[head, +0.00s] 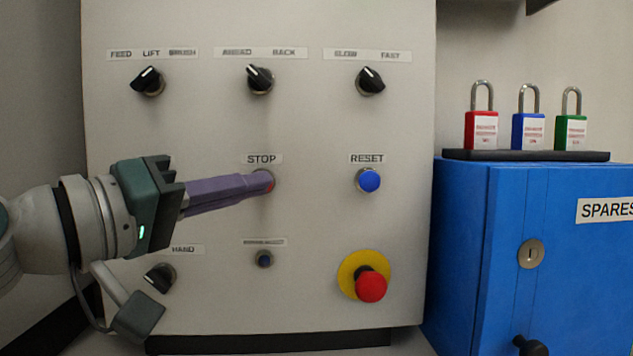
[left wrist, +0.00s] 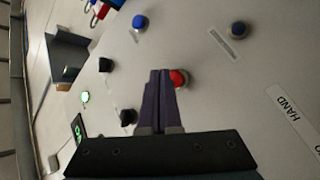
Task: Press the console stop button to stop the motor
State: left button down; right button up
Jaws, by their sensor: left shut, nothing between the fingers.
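The console panel (head: 320,210) is a light grey upright plate with labelled knobs and buttons. The red stop button (head: 270,183) sits under the STOP label (head: 261,159), mostly hidden behind my fingertips in the head view. My left gripper (head: 266,181) is shut and empty, its purple fingers pointing at the button. In the left wrist view the fingertips (left wrist: 161,76) are right beside the red stop button (left wrist: 179,78), which shows at their right. I cannot tell whether they touch it. My right gripper is in neither view.
A blue reset button (head: 369,180) is right of the stop button. A red emergency knob (head: 371,286) on a yellow disc sticks out below it. Black selector knobs (head: 260,79) line the top. A blue spares cabinet (head: 540,270) with several padlocks on top stands at the right.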

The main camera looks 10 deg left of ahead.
pick_arm(q)
jog(key=shift+w, duration=0.1)
jog(key=shift+w+a, duration=0.15)
jog(key=shift+w, duration=0.15)
jog(key=shift+w+a+b, duration=0.15)
jog(key=shift+w+b, duration=0.25)
dwell(0.9)
jog(key=shift+s, duration=0.1)
jog(key=shift+s+d+p, duration=0.25)
jog(key=shift+s+p, duration=0.15)
jog(key=shift+s, duration=0.3)
jog(key=shift+s+d+p, duration=0.25)
jog(key=shift+s, duration=0.55)
jog(key=shift+s+d+p, duration=0.2)
jog(key=shift+s+p, duration=0.1)
jog(key=shift+s, duration=0.5)
jog(key=shift+s+d+p, duration=0.25)
jog(key=shift+s, duration=0.55)
